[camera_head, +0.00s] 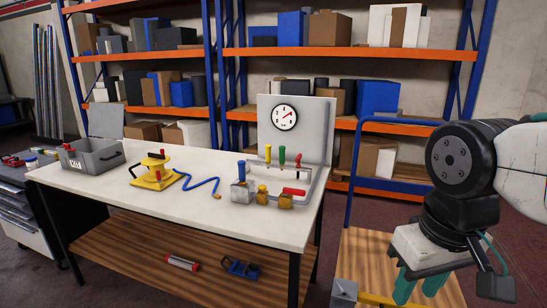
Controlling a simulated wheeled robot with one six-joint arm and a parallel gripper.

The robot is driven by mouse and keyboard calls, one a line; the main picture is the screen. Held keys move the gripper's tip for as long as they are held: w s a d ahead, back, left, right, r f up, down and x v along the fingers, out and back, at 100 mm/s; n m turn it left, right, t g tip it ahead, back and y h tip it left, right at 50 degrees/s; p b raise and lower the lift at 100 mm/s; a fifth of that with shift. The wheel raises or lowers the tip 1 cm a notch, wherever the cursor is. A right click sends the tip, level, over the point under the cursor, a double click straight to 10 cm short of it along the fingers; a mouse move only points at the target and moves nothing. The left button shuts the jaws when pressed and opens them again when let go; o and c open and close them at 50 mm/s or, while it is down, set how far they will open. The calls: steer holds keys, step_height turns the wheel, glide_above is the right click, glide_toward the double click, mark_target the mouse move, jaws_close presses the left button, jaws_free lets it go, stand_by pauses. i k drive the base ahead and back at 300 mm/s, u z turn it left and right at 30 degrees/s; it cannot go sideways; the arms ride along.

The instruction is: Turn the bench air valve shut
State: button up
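A red lever handle (293,191) lies roughly level above a brass fitting (286,201) at the front right of the white bench top (225,220). It looks like the bench air valve; the small size hides its exact angle to the pipe. A round pressure gauge (284,117) with a red needle is on the grey upright panel (318,125) behind it. My gripper (418,290) hangs at the lower right, well to the right of the bench and away from the lever. Its teal fingers are apart, with nothing seen between them.
Beside the valve stand a silver block (240,190), another brass fitting (262,196) and coloured-handled tools (282,155). A yellow device (156,175) with a blue hose (205,185) and a grey toolbox (92,156) are further left. A wooden-topped stand (362,255) is below my gripper.

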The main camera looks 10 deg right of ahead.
mark_target(286, 190)
steer(key=u, duration=0.4)
steer(key=i, duration=1.1)
steer(key=z, duration=0.65)
